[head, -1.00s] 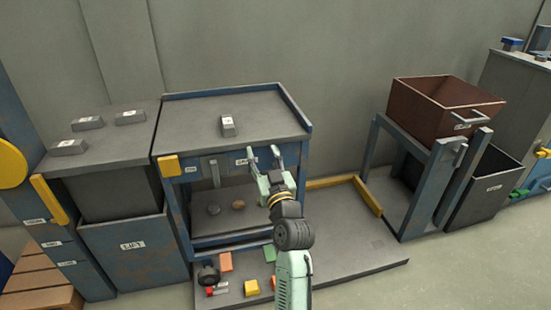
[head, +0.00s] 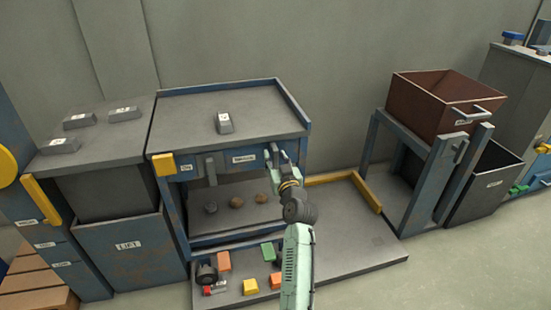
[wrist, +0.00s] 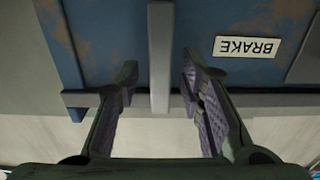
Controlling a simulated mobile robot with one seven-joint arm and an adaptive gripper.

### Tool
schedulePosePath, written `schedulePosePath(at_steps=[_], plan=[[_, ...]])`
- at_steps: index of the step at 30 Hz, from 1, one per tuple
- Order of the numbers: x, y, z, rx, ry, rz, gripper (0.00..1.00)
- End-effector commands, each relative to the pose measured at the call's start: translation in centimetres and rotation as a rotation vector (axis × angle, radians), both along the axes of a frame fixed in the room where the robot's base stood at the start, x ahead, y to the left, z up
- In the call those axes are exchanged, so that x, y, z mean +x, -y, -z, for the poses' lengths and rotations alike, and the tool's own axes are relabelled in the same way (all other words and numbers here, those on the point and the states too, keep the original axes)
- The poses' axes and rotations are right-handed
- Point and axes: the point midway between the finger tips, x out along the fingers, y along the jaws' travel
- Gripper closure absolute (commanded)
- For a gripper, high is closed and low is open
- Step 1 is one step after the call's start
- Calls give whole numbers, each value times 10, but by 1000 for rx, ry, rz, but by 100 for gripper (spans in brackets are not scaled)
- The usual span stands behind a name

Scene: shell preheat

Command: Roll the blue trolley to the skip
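The blue trolley (head: 230,120), a scuffed blue frame with a grey top, stands at the centre of the head view. Its front carries a BRAKE label, upside down in the wrist view (wrist: 247,47). My gripper (head: 277,155) is at the right part of that front. In the wrist view its open fingers (wrist: 160,85) stand either side of a grey upright lever (wrist: 160,50), with gaps on both sides. A brown open bin (head: 440,110) on a blue stand at the right may be the skip; its label is too small to read.
A grey block (head: 224,123) lies on the trolley top. Several coloured blocks (head: 223,262) lie on the low grey platform (head: 345,235). A yellow rail (head: 366,194) edges the platform. A LIFT unit (head: 130,250) stands close at left. The floor at lower right is clear.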

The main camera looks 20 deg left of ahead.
Motion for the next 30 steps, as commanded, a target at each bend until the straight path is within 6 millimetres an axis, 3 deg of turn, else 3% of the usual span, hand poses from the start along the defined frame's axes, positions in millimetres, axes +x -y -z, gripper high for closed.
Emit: schedulePosePath(at_steps=[11, 26, 30], plan=[[5, -4, 0, 1, 1, 0, 66], [4, -3, 0, 1, 1, 0, 99], [4, -3, 0, 1, 1, 0, 100]])
